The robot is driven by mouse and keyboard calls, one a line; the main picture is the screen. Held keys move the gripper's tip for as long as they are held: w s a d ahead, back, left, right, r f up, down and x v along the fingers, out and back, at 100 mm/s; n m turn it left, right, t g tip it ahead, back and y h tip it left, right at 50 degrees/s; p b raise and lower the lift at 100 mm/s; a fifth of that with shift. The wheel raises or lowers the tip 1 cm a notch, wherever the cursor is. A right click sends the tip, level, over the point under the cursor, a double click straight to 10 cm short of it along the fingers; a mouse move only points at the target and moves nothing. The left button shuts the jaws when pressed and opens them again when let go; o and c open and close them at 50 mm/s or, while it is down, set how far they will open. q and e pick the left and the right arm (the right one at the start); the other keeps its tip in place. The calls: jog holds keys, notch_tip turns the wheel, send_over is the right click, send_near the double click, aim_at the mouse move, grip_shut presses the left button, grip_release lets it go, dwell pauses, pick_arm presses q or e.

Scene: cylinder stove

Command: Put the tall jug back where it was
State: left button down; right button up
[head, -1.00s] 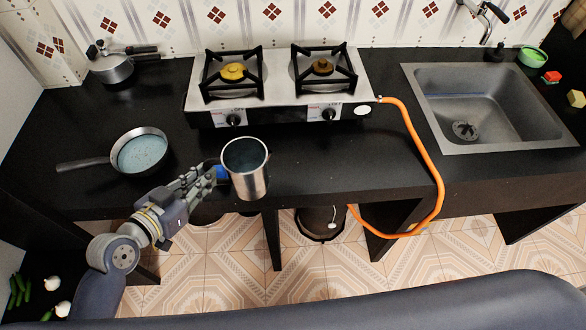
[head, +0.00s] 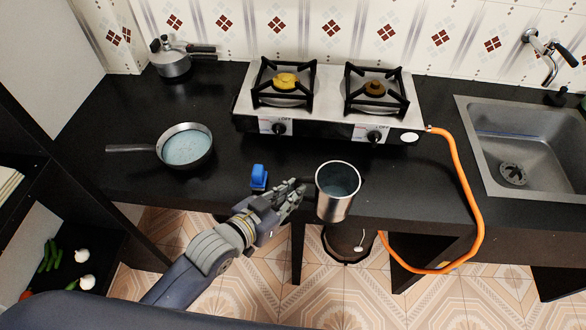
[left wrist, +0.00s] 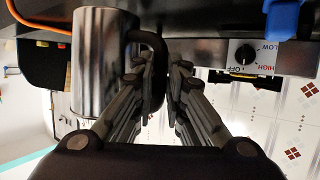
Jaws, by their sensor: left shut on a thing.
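The tall jug (head: 335,203) is a steel, open-topped cylinder with dark contents, upright at the counter's front edge, below the stove. I cannot tell whether its base touches the counter. My left gripper (head: 297,191) comes from the left and is shut on the jug's dark handle. In the left wrist view the jug (left wrist: 98,62) is left of the fingers (left wrist: 162,82), and its handle runs down to them; the grip itself is partly hidden. My right gripper is not in view.
A blue object (head: 259,177) stands on the counter left of the jug. A pan (head: 187,147) with pale liquid is further left. A two-burner stove (head: 330,112) is behind, with an orange hose (head: 470,190) at its right. A sink (head: 535,145) is far right.

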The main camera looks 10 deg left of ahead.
pick_arm(q)
jog(key=w+a+f, duration=0.1)
jog(key=w, duration=0.2)
jog(key=w+a+f+p, duration=0.1)
jog(key=w, duration=0.3)
jog(key=w+a+f+p, duration=0.1)
jog(key=w+f, duration=0.1)
jog(key=w, duration=0.1)
jog(key=shift+w, duration=0.3)
jog(key=shift+f, duration=0.2)
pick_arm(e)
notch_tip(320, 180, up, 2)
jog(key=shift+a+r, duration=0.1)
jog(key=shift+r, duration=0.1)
pick_arm(q)
jog(key=shift+f, duration=0.15)
jog(key=c, duration=1.6)
grip_release()
jog(key=shift+s, duration=0.1)
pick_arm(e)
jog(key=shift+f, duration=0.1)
